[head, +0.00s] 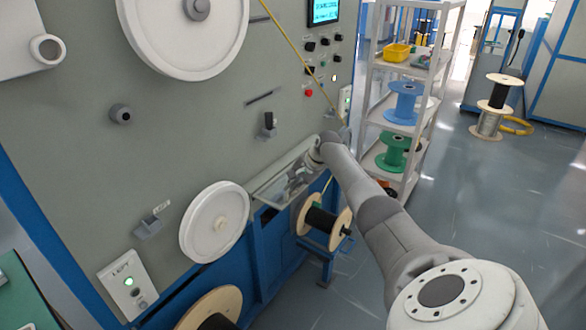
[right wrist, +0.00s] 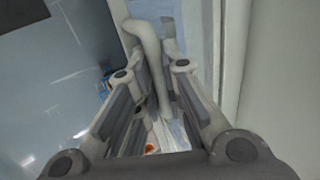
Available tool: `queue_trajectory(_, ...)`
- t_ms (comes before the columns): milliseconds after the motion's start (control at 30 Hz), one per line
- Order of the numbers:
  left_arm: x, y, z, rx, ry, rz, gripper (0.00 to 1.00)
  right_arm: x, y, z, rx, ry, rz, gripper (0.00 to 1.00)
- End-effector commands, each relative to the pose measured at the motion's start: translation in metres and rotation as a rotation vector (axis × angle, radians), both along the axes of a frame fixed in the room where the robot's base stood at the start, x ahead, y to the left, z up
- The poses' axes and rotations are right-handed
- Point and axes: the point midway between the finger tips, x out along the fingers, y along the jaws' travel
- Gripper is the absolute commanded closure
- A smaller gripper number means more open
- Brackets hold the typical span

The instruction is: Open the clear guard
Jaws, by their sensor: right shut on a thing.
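The clear guard (head: 268,188) is a see-through panel with a pale frame on the lower part of the grey machine front. It sits right of the lower white wheel, and my right arm partly hides its right end. My right gripper (head: 291,182) is at this guard. In the right wrist view my right gripper (right wrist: 153,40) has its fingers on both sides of a pale bent handle bar (right wrist: 151,62) and is shut on it. From these views I cannot tell how far the guard stands from the machine. My left gripper is not in view.
A wooden spool with black cable (head: 323,222) stands just below the guard. A lower white wheel (head: 214,222) is left of it. White shelves (head: 408,130) with blue and green spools stand behind my right arm. The floor (head: 500,215) at the right is clear.

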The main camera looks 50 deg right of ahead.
Motion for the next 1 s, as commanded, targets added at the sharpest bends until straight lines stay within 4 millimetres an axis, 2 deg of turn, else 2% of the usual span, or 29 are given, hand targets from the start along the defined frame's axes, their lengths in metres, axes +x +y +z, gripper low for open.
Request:
queue_trajectory(33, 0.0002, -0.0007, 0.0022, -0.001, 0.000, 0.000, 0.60, 0.0037, 0.0012, 0.0055, -0.001, -0.010, 0.007, 1.00)
queue_trajectory(200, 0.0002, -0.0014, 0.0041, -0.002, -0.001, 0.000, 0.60, 0.0046, 0.0001, 0.0083, -0.001, -0.010, 0.007, 1.00)
queue_trajectory(767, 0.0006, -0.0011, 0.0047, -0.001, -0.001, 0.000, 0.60, 0.0056, -0.0003, 0.0096, -0.001, -0.012, 0.007, 1.00)
queue_trajectory(800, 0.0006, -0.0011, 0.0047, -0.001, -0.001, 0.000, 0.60, 0.0056, -0.0003, 0.0095, -0.002, -0.011, 0.007, 0.85)
queue_trajectory(933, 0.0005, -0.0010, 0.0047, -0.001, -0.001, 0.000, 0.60, 0.0050, -0.0007, 0.0090, -0.001, -0.010, 0.006, 0.69)
queue_trajectory(1000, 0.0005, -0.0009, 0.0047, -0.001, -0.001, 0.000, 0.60, 0.0045, -0.0009, 0.0087, 0.000, -0.009, 0.004, 0.68)
